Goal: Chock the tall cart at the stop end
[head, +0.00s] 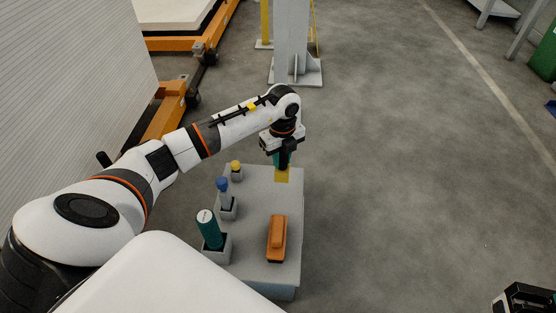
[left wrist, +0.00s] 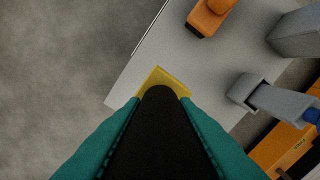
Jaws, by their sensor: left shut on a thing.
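My left gripper (head: 282,163) is over the far end of a grey table. In the left wrist view its teal fingers are shut on a dark, round-ended piece (left wrist: 158,125). A yellow piece (head: 282,175) shows directly below the fingers at the tabletop; it also shows in the left wrist view (left wrist: 165,78). I cannot tell whether the dark and yellow parts are one object. A tall white-panelled load (head: 70,70) stands at the left by an orange wheeled frame (head: 166,112), apparently the tall cart. My right gripper (head: 526,298) is partly visible at the bottom right corner; its fingers are unclear.
The grey table (head: 260,215) holds an orange block (head: 277,238), a teal cylinder (head: 209,230), a blue-topped item (head: 224,190) and a yellow-topped item (head: 236,168). A grey post (head: 291,40) stands beyond. Another orange cart (head: 180,43) is at the back left.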

